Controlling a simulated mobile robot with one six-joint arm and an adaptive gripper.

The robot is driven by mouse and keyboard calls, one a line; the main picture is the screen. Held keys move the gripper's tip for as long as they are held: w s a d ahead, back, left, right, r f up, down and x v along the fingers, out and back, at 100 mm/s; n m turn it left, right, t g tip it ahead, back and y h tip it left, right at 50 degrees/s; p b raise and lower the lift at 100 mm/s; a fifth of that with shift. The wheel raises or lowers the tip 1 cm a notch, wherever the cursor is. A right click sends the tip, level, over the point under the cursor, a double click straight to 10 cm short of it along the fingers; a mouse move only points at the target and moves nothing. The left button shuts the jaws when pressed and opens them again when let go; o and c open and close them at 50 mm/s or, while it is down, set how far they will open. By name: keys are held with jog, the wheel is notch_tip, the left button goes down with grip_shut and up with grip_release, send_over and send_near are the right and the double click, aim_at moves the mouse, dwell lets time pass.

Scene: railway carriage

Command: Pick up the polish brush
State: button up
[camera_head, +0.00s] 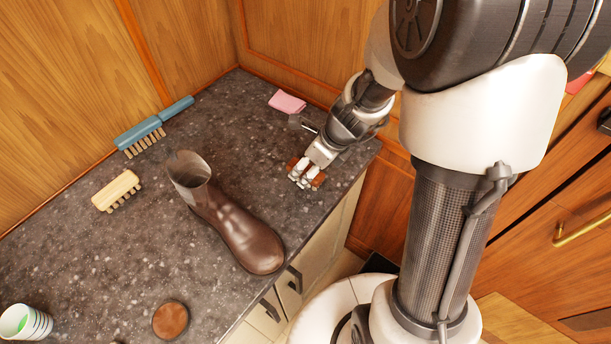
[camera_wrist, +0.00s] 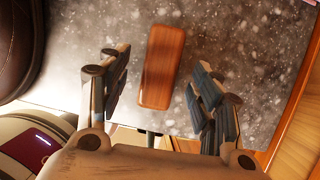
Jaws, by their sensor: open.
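A brown wooden block (camera_wrist: 163,68), which looks like the back of the polish brush, lies on the dark speckled counter; its bristles are hidden from above. In the head view its brown end (camera_head: 319,180) shows beside my fingers. My gripper (camera_head: 303,174) is over it near the counter's front edge. In the wrist view my gripper (camera_wrist: 160,92) is open, with one finger on each side of the block and a gap on both sides. The fingers hide part of the block in the head view.
A brown boot (camera_head: 240,225) stands left of my gripper. A pink cloth (camera_head: 287,102) lies behind it. A blue-handled brush (camera_head: 150,128), a cream brush (camera_head: 117,190), stacked cups (camera_head: 26,323) and a round brown tin (camera_head: 171,320) are farther left on the counter (camera_head: 130,255).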

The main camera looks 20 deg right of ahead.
aim_at(306, 169)
jog(key=b+x, duration=0.1)
jog(key=x, duration=0.2)
jog(key=shift+w+f, duration=0.1)
jog(key=shift+f, duration=0.1)
jog(key=shift+f+b, duration=0.2)
jog(key=shift+b, duration=0.15)
jog(key=shift+c, duration=0.3)
jog(key=c, duration=1.1)
notch_tip(306, 169, up, 21)
jog(key=p, duration=1.2)
jog(key=shift+f, duration=0.2)
